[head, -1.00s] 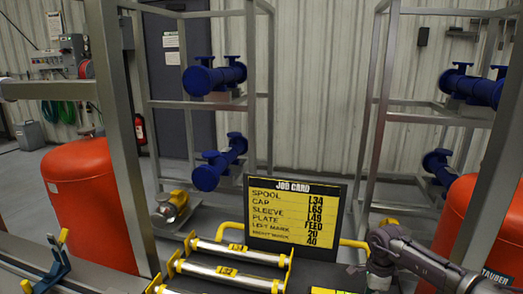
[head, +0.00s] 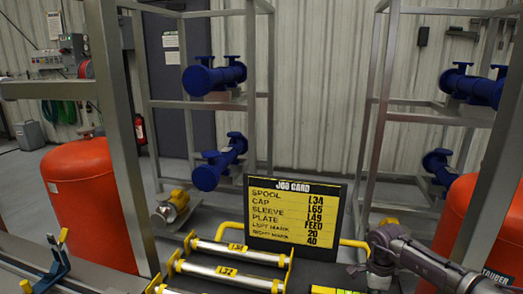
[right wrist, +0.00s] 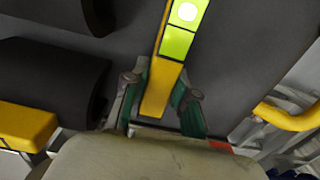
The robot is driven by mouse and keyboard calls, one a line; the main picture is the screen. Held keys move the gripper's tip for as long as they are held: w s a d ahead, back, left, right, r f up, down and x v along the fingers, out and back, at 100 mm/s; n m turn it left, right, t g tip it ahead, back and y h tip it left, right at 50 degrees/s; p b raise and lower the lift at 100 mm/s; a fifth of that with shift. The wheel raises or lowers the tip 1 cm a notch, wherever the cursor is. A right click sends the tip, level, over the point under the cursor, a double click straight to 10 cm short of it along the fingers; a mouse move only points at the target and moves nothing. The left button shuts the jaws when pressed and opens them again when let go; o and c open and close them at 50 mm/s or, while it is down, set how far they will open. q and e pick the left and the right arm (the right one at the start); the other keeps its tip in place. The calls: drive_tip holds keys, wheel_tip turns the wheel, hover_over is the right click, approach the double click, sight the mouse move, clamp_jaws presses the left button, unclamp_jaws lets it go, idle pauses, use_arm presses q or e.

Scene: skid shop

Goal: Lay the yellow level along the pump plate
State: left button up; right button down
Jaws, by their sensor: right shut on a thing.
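The yellow level (right wrist: 183,45) has bright yellow-green vial windows and runs up from between the fingers of my right gripper (right wrist: 160,98) in the right wrist view. My right gripper is shut on the level near its lower end. In the head view a small yellow strip of the level (head: 335,290) shows at the bottom edge, left of my right gripper (head: 372,266). I cannot make out the pump plate for certain. A dark grey surface (right wrist: 245,65) lies behind the level in the right wrist view. My left gripper is not in view.
A black and yellow job card (head: 295,215) stands behind the gripper, next to a yellow handle (head: 232,227). Labelled silver tubes (head: 225,270) lie in a yellow-ended rack to the left. Dark cylinders (right wrist: 50,80) lie left of the level. Orange tanks (head: 88,205) stand on both sides.

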drive_tip(key=shift+r+p, duration=1.85)
drive_tip(key=shift+r, duration=1.4)
drive_tip(key=shift+r, duration=0.1)
